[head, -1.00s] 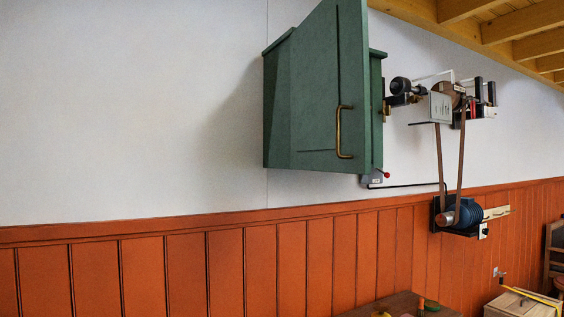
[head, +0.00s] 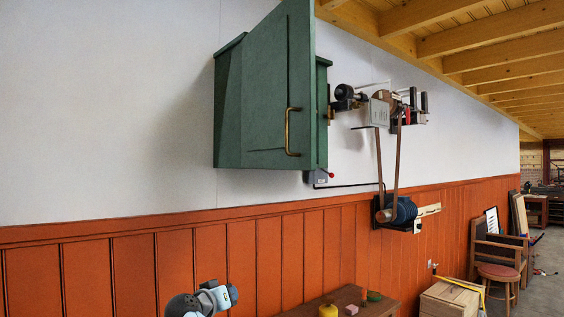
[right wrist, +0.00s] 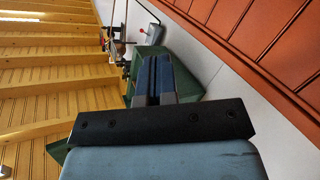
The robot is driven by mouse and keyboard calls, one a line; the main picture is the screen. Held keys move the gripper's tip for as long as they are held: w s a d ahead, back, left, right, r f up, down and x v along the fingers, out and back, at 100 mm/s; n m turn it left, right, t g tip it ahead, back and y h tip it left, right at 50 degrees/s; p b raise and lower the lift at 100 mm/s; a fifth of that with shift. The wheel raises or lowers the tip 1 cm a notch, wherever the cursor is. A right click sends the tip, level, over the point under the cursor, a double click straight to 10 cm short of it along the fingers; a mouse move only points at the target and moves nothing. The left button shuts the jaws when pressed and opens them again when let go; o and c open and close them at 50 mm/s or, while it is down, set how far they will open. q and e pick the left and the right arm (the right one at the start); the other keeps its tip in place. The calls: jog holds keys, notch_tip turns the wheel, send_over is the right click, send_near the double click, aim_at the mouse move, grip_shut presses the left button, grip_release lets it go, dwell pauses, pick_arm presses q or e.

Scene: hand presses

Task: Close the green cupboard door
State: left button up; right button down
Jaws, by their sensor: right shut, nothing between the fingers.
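The green cupboard (head: 322,110) hangs high on the white wall. Its green door (head: 265,85) stands partly open, its handle edge swung out from the body. The brass handle (head: 289,132) is near that edge. The inside is hidden behind the door. Part of my right arm shows low in the head view, below and left of the cupboard; its fingertips cannot be made out there. In the right wrist view my right gripper (right wrist: 157,80) has its fingers together and empty. Green cupboard parts (right wrist: 152,56) show behind them; contact cannot be judged. My left gripper is not in view.
Right of the cupboard, a belt-driven machine with a blue motor (head: 403,210) is on the wall. A brown table (head: 345,298) with small items stands below. A wooden crate (head: 450,298) and a chair (head: 499,270) are further right. The wall left of the cupboard is bare.

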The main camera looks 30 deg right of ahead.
notch_tip(320, 180, up, 21)
jog(key=s+a+m+g+h, duration=0.1)
jog(key=s+m+g+h, duration=0.1)
jog(key=m+g+h, duration=0.3)
jog(key=m+g+y, duration=0.1)
jog(key=m+g, duration=0.3)
jog(key=m, duration=0.3)
send_near(291, 158)
jog(key=d+p, duration=0.1)
jog(key=d, duration=0.1)
jog(key=d+p, duration=0.1)
jog(key=d, duration=0.1)
jog(key=d+p, duration=0.1)
jog(key=d, duration=0.1)
jog(key=shift+s+d+r, duration=0.15)
jog(key=shift+s+d, duration=0.1)
jog(key=shift+s, duration=0.05)
jog(key=shift+d, duration=0.5)
